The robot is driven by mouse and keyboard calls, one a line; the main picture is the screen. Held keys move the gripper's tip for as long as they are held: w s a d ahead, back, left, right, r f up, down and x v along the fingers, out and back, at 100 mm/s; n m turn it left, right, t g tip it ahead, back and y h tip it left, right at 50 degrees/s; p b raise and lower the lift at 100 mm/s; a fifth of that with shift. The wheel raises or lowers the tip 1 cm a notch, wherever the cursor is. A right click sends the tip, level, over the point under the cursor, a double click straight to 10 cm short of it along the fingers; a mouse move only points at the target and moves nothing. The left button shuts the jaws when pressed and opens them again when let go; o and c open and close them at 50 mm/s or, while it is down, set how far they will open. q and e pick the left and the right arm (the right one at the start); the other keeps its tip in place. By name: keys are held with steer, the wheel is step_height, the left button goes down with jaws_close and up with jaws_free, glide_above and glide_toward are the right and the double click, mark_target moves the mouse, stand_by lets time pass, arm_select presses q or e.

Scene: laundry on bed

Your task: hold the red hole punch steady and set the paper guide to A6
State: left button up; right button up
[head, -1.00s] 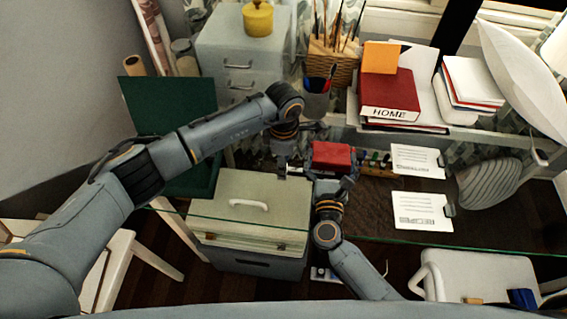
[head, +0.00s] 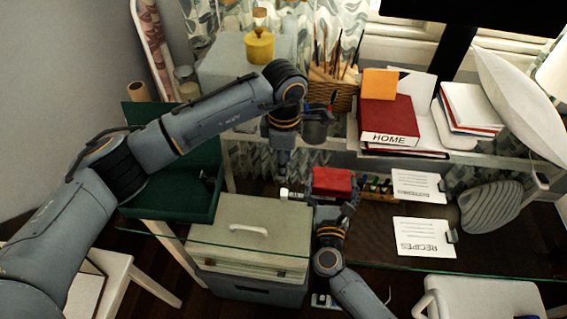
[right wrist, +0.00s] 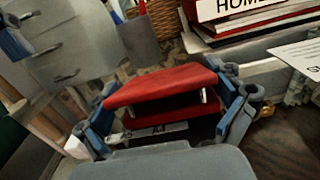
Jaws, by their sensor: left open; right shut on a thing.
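The red hole punch (head: 332,181) sits near the middle of the head view and fills the centre of the right wrist view (right wrist: 165,88). My right gripper (head: 333,199) is shut around its body, with blue-padded fingers on both sides. The pale paper guide (head: 293,195) sticks out of the punch's left side; its end also shows in the right wrist view (right wrist: 76,148). A small size label (right wrist: 165,130) shows below the red lever, too blurred to read surely. My left gripper (head: 284,168) is open, pointing down, just above and apart from the guide's end.
A cream box with a handle (head: 249,230) stands front left of the punch, and an open green case (head: 172,196) further left. Pens (head: 375,186) and white cards (head: 424,236) lie to the right. A pencil cup (head: 316,126) and red binder (head: 388,120) stand behind.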

mark_target(284, 195)
arm_select(q)
steer(key=shift+a+f, duration=0.2)
steer(key=shift+a, duration=0.15)
steer(key=c, duration=0.3)
steer(key=a+h, duration=0.1)
steer(key=a, duration=0.2)
steer(key=w+a+f+h, duration=0.1)
steer(key=a+h, duration=0.1)
steer(key=a, duration=0.1)
steer(key=a+f+h, duration=0.1)
steer(key=a, duration=0.3)
steer(key=shift+w+g, duration=0.2)
steer(key=shift+g, duration=0.1)
jaws_close()
steer(key=x, duration=0.9)
steer(key=shift+d, duration=0.1)
steer(key=d, duration=0.3)
steer(key=shift+s+d+f, duration=0.1)
steer(key=shift+s+f, duration=0.1)
steer(key=shift+s, duration=0.05)
steer(key=shift+d, duration=0.45)
steer(key=shift+s+d, duration=0.2)
steer(key=shift+d, duration=0.9)
steer(key=shift+s+d, duration=0.2)
steer(key=shift+d, duration=0.9)
arm_select(e)
steer(key=shift+a, duration=0.1)
